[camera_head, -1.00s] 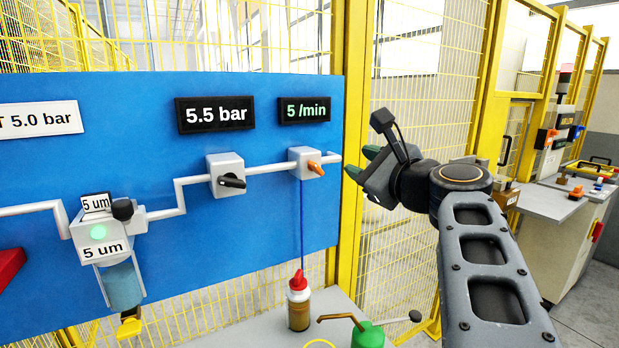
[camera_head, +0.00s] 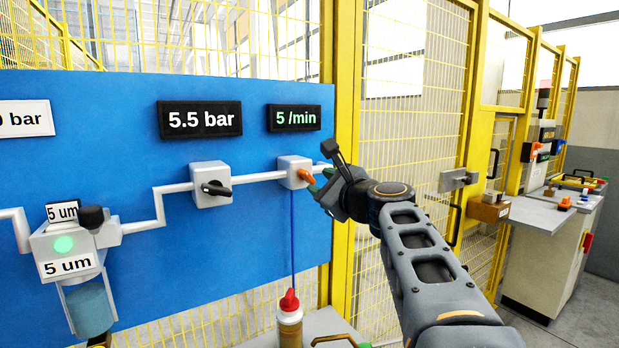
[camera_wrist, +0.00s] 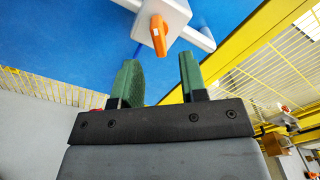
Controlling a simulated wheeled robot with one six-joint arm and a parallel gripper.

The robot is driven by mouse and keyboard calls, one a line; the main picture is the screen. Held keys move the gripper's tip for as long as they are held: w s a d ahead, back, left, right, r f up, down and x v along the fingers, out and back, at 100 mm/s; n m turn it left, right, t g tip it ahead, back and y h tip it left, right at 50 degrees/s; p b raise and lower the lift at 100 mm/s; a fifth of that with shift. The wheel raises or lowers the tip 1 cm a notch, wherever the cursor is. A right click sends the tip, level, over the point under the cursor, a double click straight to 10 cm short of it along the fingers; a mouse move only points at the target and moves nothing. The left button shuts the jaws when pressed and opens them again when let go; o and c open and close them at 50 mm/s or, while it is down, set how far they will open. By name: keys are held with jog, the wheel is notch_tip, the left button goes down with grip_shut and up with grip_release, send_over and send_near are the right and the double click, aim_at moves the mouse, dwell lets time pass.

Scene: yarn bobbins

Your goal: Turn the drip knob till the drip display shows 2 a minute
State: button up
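The drip knob is an orange lever (camera_head: 307,177) on a white block (camera_head: 292,168) on the blue panel. The drip display (camera_head: 294,118) above it reads 5 /min. In the wrist view the orange knob (camera_wrist: 158,36) stands just beyond the fingertips, roughly between their lines. My gripper (camera_wrist: 160,72) is open, with green finger pads apart and nothing between them. In the head view my gripper (camera_head: 319,184) is close to the right of the knob; its fingertips partly overlap the pipe end there, and contact cannot be told from that view.
A 5.5 bar display (camera_head: 200,119) and a black knob on a white block (camera_head: 210,185) are to the left. A filter unit (camera_head: 76,250) hangs further left. A red-capped bottle (camera_head: 289,322) stands below the drip block. A yellow fence post (camera_head: 345,150) rises right of the panel.

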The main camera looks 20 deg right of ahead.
aim_at(312, 180)
jog(key=shift+w+a+p, duration=0.15)
jog(key=shift+w, duration=1.25)
jog(key=shift+w+a+p, duration=0.15)
jog(key=shift+w, duration=1.25)
grip_shut()
